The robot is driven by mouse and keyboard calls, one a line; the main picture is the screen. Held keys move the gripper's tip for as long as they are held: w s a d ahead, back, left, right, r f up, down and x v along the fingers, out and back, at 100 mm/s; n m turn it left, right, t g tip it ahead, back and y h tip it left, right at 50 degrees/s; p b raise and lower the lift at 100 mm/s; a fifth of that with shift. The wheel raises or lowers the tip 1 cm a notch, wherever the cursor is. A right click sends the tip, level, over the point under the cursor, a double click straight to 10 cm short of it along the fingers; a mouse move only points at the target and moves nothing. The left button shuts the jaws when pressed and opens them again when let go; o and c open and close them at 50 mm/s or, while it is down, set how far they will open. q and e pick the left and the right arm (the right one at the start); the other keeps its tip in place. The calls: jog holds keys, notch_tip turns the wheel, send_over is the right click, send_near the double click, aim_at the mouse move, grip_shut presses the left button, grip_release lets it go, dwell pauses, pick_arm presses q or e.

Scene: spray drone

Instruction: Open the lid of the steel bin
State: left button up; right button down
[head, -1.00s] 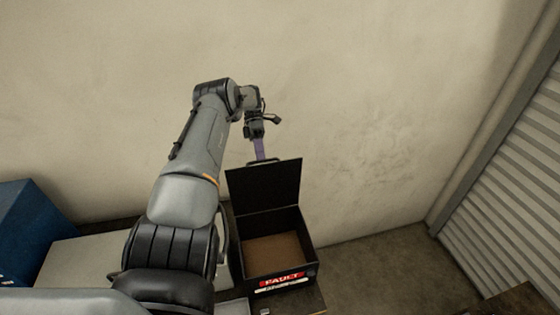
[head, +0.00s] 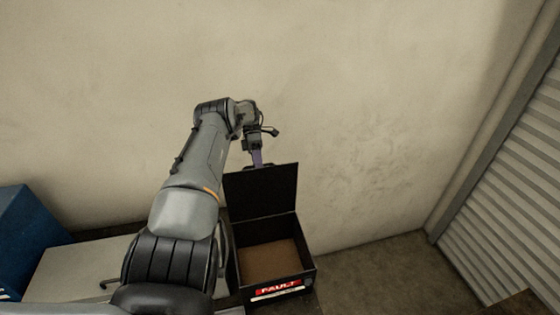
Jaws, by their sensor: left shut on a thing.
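The steel bin (head: 303,262) is a black open-topped box with a brown floor inside and a red "FAULT" label on its front. Its black lid (head: 262,190) stands raised, about upright, at the back of the bin. My right gripper is not in view.
A pale wall (head: 370,120) rises close behind the bin. A blue box (head: 28,235) and a light grey surface (head: 75,270) lie to the left. Bare floor (head: 375,265) and a ribbed shutter (head: 510,200) are on the right.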

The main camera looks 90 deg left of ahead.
aim_at(261, 171)
pick_arm(q)
jog(key=shift+s+a+r, duration=0.1)
jog(key=shift+s, duration=0.15)
jog(key=shift+r, duration=0.1)
jog(key=r, duration=0.3)
jog(key=w+r, duration=0.1)
jog(key=shift+d+r+p, duration=0.3)
jog(key=shift+d, duration=0.1)
jog(key=w+d+r+b, duration=0.2)
jog(key=w+d+r, duration=0.4)
jog(key=w+d, duration=0.1)
jog(key=shift+w, duration=0.45)
jog(key=shift+r, duration=0.1)
